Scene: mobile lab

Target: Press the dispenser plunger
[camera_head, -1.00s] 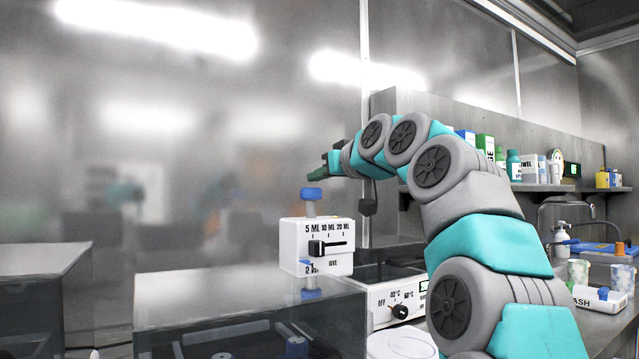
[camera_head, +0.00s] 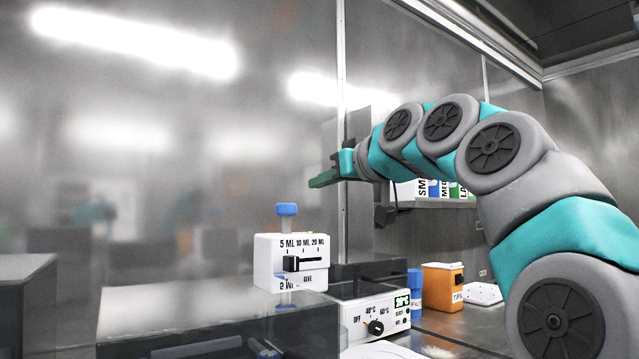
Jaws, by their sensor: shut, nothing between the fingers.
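The dispenser (camera_head: 291,262) is a white box with a black slider and marks for 5, 10 and 20 ML. Its blue plunger (camera_head: 287,209) stands up from the top on a pale stem. My gripper (camera_head: 322,180) is green and shut, with nothing in it. It points left, above and slightly right of the plunger in the picture, apart from it. How far it is from the plunger in depth I cannot tell.
A hotplate-like device (camera_head: 375,320) with a dial stands right of the dispenser. A shelf (camera_head: 440,203) with labelled boxes is beyond my arm. A dark glossy case (camera_head: 190,335) fills the front left.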

